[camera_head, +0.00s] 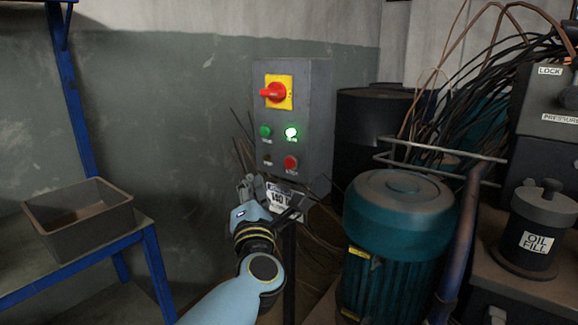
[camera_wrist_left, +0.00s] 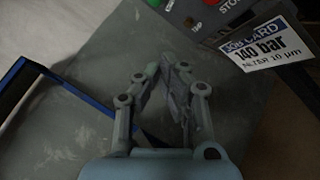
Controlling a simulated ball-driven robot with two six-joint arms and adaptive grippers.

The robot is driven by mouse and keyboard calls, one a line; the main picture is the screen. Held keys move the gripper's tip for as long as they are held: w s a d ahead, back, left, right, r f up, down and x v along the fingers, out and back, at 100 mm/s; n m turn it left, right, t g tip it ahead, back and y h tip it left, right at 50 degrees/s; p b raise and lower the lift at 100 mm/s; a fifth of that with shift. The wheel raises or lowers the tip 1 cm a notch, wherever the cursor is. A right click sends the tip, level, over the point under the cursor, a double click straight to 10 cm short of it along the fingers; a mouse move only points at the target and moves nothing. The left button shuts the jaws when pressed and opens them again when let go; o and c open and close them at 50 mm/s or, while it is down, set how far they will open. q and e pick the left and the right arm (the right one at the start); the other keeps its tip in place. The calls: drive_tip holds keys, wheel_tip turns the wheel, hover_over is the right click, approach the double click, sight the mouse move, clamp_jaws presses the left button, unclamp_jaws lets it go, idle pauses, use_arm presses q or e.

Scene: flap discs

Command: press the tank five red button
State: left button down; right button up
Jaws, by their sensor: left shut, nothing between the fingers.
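A grey control box (camera_head: 312,120) stands on a post in the middle of the head view. Its front carries a red round button (camera_head: 290,162) at lower right, a lit green lamp (camera_head: 291,132), a green button (camera_head: 265,131) and a red rotary switch (camera_head: 273,92) on a yellow plate. My left gripper (camera_head: 246,186) is shut and empty, just below the box's lower front, apart from the red button. In the left wrist view, the left gripper (camera_wrist_left: 168,68) points up toward the box's lower edge, with the red button (camera_wrist_left: 227,4) partly cut off at the top. My right gripper is out of view.
A teal motor (camera_head: 398,235) and dark drum (camera_head: 375,130) stand to the right, with loose cables behind. A blue shelf with a bin (camera_head: 85,222) is at left. The wall between is clear.

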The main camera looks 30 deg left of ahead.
sight(290, 163)
use_arm(q)
drive_tip(key=w+b, duration=0.2)
drive_tip(key=w, duration=0.6)
drive_tip(key=shift+d+b, duration=0.35)
drive_tip(key=shift+b, duration=0.05)
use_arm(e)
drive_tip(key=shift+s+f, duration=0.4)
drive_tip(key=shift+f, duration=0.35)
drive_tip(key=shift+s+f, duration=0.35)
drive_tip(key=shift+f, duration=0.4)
use_arm(q)
drive_tip(key=shift+w, duration=0.45)
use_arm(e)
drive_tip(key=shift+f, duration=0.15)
use_arm(q)
drive_tip(key=shift+w+b, duration=0.35)
drive_tip(key=shift+w, duration=0.15)
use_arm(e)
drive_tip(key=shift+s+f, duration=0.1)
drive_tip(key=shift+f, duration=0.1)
use_arm(q)
drive_tip(key=shift+s+r, duration=0.1)
drive_tip(key=shift+s+p, duration=0.5)
drive_tip(key=shift+s, duration=0.35)
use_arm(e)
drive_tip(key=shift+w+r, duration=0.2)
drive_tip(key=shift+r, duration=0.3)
